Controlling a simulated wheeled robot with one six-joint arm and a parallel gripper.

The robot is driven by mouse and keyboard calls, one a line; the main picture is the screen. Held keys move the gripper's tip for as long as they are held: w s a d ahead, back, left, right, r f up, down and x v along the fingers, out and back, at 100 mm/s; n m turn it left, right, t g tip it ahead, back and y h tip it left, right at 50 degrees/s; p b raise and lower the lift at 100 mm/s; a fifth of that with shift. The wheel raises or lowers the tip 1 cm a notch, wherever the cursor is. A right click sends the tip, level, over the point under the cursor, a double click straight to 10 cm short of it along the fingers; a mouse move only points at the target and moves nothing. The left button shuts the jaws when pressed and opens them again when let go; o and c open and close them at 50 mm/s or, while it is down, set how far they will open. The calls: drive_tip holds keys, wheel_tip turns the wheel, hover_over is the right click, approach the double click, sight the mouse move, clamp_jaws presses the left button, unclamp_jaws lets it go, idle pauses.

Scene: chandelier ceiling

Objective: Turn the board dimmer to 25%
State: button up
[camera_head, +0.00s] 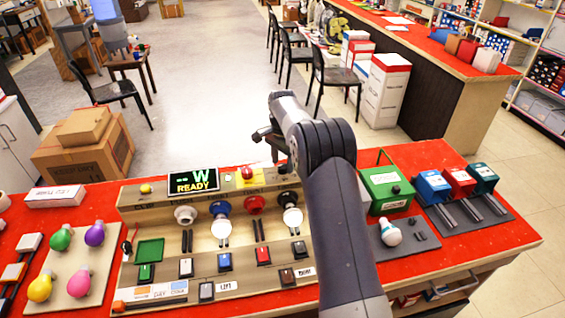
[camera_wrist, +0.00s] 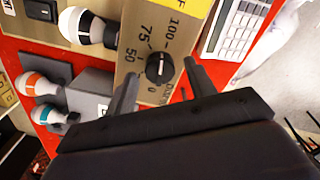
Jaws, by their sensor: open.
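The black dimmer knob (camera_wrist: 157,70) sits on a tan panel (camera_wrist: 150,28) printed with 0, 50, 75 and 100 in the wrist view. The knob's exact pointer setting is too small to read surely. My gripper (camera_wrist: 162,72) is open, with one finger on each side of the knob in the picture. I see gaps between fingers and knob; whether the fingers are level with it I cannot tell. In the head view my gripper (camera_head: 264,136) is over the far edge of the board (camera_head: 150,200). The dimmer is not distinguishable there.
The board display (camera_head: 192,181) reads "W" and "READY". Bulbs in sockets, including a white one (camera_head: 221,228), stand on the board. A white-and-black bulb (camera_wrist: 86,27) and a calculator (camera_wrist: 240,25) flank the dimmer in the wrist view. A green box (camera_head: 387,190) stands right of my arm.

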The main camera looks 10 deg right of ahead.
drive_tip(key=shift+f, duration=0.55)
drive_tip(key=c, duration=1)
drive_tip(key=shift+o, duration=0.2)
